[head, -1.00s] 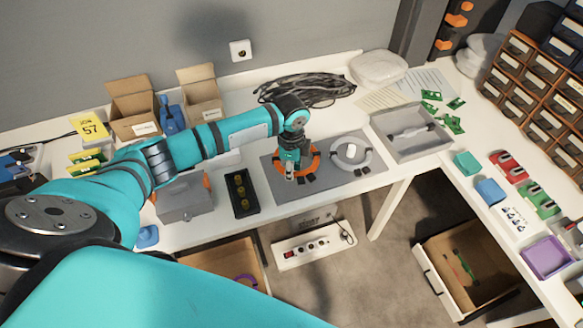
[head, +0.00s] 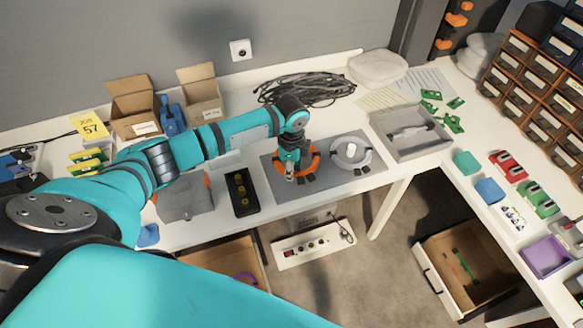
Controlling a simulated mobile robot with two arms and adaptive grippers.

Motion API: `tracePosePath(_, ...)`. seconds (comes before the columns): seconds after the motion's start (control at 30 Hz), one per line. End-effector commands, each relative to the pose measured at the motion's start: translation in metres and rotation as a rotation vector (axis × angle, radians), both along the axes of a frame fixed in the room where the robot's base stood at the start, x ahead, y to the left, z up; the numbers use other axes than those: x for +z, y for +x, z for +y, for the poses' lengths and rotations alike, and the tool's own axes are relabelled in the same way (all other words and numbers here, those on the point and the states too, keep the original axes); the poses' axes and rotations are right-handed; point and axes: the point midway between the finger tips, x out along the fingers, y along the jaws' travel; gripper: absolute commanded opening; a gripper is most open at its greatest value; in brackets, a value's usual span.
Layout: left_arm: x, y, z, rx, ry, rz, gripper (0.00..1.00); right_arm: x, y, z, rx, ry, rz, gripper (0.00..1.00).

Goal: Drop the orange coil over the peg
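The orange coil (head: 312,162) is a ring with dark bands, at the left part of a grey mat (head: 334,184) on the white table in the head view. My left gripper (head: 290,177) points down at the coil's near left side and hides part of the ring. Its fingertips are too small to show whether they grip the rim. A pale grey ring (head: 366,163) lies on the mat to the right, with a short whitish upright piece (head: 350,153) inside it, possibly the peg. My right gripper is not in view.
A grey tray (head: 433,150) stands right of the mat. A black holder (head: 241,203) and a grey box (head: 185,202) stand left of it. A dark cable bundle (head: 310,88) lies behind. The mat's near part is clear, close to the table's front edge.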

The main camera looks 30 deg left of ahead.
Motion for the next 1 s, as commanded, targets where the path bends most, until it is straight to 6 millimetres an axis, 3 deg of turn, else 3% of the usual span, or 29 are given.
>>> tracePosePath(1.0, -0.032, 0.0, 0.0, -0.001, 0.0, -0.001, 0.0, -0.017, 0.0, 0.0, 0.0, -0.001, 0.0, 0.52)
